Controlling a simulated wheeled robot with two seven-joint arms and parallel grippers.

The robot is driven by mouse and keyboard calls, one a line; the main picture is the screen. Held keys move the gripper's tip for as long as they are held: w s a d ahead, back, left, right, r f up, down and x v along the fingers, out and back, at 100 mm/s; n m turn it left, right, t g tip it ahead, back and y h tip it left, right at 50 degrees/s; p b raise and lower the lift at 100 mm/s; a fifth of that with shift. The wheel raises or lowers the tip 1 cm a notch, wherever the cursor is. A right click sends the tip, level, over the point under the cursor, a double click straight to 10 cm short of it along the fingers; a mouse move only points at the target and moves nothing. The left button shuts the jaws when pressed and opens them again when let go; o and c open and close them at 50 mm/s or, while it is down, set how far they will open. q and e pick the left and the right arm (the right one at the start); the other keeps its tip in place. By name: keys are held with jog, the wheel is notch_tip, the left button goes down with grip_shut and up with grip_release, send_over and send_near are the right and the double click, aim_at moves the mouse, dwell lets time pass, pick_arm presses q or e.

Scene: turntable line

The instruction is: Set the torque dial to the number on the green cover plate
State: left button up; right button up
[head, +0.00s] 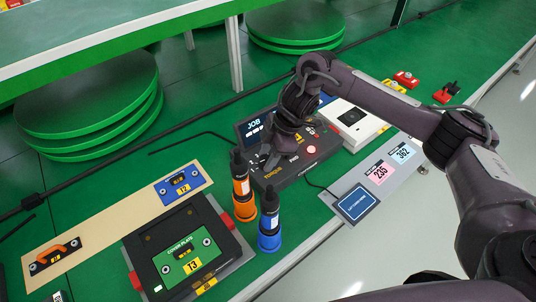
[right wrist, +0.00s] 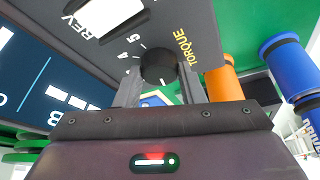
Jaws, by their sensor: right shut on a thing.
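The green cover plate (head: 170,262) lies in a dark fixture at the lower left of the head view. My right gripper (head: 270,156) reaches down over the box's left part. In the right wrist view its fingers (right wrist: 160,88) are shut on the black torque dial (right wrist: 158,64), beside the word TORQUE. My left gripper is out of view.
An orange driver (head: 242,190) and a blue driver (head: 269,225) stand upright close in front of the box. A blue plate (head: 170,192) lies on a beige board. A grey mat (head: 400,172) with pink and blue number cards lies to the right.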

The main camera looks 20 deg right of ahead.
jog(key=shift+r+p, duration=0.1)
jog(key=shift+p, duration=0.3)
jog(key=m+t+p, duration=0.1)
jog(key=m+p, duration=0.3)
jog(key=p, duration=0.1)
jog(key=m+t+h+p, duration=0.1)
jog(key=m+p, duration=0.3)
jog(key=p, duration=0.2)
jog(key=m+t+h+p, duration=0.1)
jog(key=m+p, duration=0.3)
jog(key=p, duration=0.1)
jog(key=shift+s+a+r+t, duration=0.2)
jog(key=shift+s+a+t, duration=0.05)
jog(key=shift+s+t, duration=0.15)
jog(key=shift+w+f+m+t+h+p, duration=0.15)
jog(key=shift+m+h+p, duration=0.25)
jog(key=shift+m+p, duration=0.5)
jog(key=shift+f+m+t+h+p, duration=0.15)
jog(key=shift+m+h+p, duration=0.25)
jog(key=shift+m+p, duration=0.5)
jog(key=o, duration=1)
jog(key=v, duration=0.8)
jog(key=shift+p, duration=0.4)
